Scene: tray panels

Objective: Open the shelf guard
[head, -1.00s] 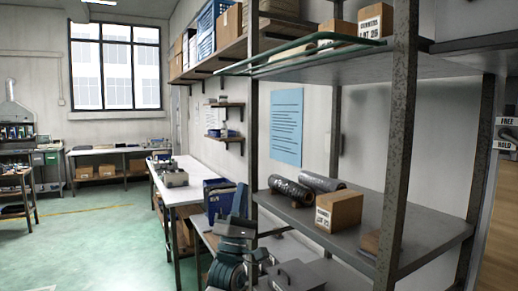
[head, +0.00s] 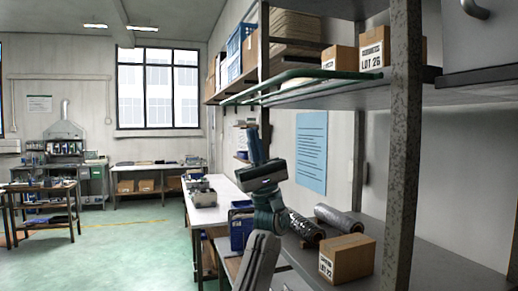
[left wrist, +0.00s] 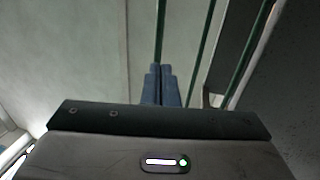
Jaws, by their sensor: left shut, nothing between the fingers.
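The shelf guard (head: 310,73) is a green rail frame along the front of the upper shelf (head: 345,98). Its rails also show in the left wrist view (left wrist: 204,45), running upward past the fingers. My left gripper (head: 253,137) points up, below the guard's far end in the head view. Its blue fingers (left wrist: 160,72) are together and empty. One rail appears just beyond the fingertips in the left wrist view; I cannot tell whether they touch. My right gripper is not in view.
A rusty upright post (head: 403,150) stands at the right front of the rack. The green floor at left is open.

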